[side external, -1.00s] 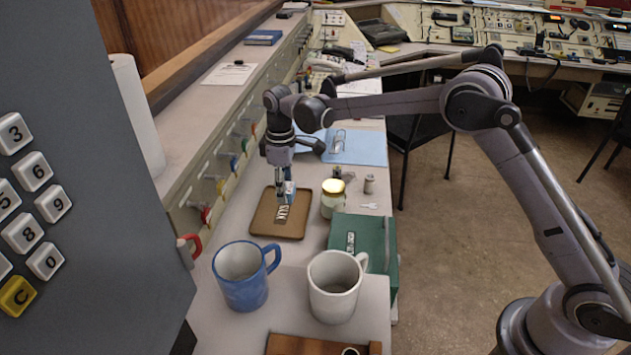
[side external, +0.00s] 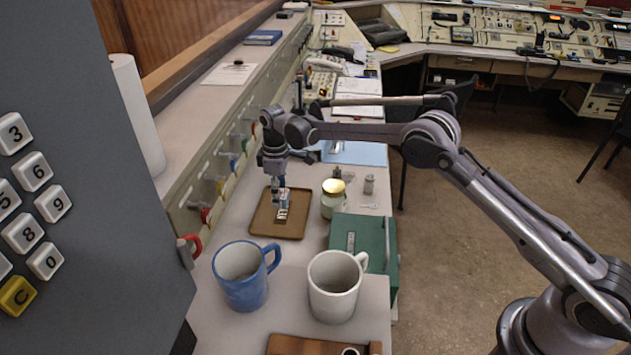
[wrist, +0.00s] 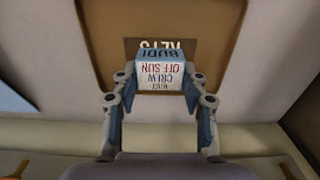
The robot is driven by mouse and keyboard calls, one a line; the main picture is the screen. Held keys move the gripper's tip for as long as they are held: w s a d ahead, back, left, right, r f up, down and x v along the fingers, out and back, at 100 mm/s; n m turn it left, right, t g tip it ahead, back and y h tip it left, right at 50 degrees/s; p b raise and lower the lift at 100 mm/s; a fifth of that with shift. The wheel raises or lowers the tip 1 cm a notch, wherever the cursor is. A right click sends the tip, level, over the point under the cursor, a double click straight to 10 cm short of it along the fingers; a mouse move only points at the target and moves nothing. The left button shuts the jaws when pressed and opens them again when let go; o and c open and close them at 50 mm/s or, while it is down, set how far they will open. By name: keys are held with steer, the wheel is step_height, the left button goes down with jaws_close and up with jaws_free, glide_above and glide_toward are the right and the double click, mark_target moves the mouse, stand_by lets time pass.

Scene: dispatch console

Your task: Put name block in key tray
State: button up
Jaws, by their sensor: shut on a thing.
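The name block (wrist: 160,76), a small white and blue block with lettering such as "BUDI", is held between the fingers of my gripper (wrist: 160,100) in the wrist view. In the side view my gripper (side external: 279,205) points down over the brown key tray (side external: 262,226), which also shows in the wrist view (wrist: 105,40). The block (side external: 284,197) appears within the tray's outline there. I cannot tell whether the block touches the tray floor. The tray's lettering is partly hidden behind the block.
A glass jar with a yellowish lid (side external: 333,197) stands right of the tray. A green box (side external: 365,248), a blue mug (side external: 243,277) and a white mug (side external: 335,288) stand nearer the camera. A row of coloured hooks (side external: 220,182) lines the left panel.

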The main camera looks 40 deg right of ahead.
steer(key=shift+f, duration=1.75)
steer(key=shift+f, duration=0.15)
steer(key=o, duration=1)
steer(key=shift+o, duration=0.2)
